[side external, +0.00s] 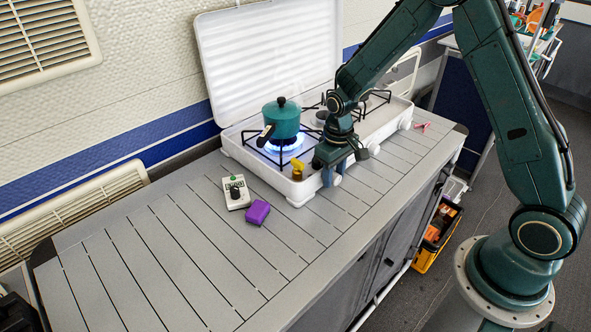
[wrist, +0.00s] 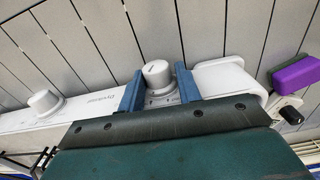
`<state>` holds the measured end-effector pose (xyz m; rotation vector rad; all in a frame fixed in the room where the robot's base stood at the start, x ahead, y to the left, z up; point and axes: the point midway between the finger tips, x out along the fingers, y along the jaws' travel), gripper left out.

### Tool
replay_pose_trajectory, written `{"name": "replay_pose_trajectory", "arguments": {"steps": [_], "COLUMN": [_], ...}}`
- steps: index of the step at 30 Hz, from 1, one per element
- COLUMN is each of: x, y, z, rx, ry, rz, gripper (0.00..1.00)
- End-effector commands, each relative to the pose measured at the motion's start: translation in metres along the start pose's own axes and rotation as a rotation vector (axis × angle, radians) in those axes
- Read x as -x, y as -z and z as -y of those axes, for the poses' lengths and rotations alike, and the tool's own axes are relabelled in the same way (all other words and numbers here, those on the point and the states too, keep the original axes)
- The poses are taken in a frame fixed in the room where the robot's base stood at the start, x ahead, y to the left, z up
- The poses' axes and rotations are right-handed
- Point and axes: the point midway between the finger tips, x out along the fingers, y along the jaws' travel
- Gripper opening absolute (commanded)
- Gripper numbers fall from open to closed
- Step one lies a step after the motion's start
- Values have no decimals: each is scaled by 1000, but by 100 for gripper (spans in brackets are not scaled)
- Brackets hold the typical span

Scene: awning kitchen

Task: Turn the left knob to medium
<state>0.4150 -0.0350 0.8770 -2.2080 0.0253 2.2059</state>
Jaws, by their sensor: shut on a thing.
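The white camp stove (side external: 300,190) stands open on the slatted table, with its lid raised behind. The left knob (wrist: 157,76) is a white round cap with a short mark on top; its setting is hard to read. My gripper (wrist: 159,84) is shut on this knob, with one blue finger at each side. In the side external view my gripper (side external: 335,172) is low at the stove's front, and its fingers partly hide the knob. Another white knob (wrist: 44,102) sits farther along the panel, apart from my gripper.
A teal pot (side external: 282,120) stands on the left burner over a blue flame (side external: 284,144). A purple block (side external: 257,212), a small device with a black knob (side external: 236,192) and a yellow item (side external: 297,171) are near the stove's left end. The table's front left is clear.

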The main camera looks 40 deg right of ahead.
Motion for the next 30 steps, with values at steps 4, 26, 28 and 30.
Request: {"name": "replay_pose_trajectory", "arguments": {"steps": [4,26,28,30], "x": [1,-1,-1,0], "y": [1,2,2,2], "z": [-1,5,5,5], "rx": [-7,-10,-10,-10], "ry": [-85,-478,-488,-494], "rz": [-7,-20,-20,-21], "gripper": [11,11,11,11]}}
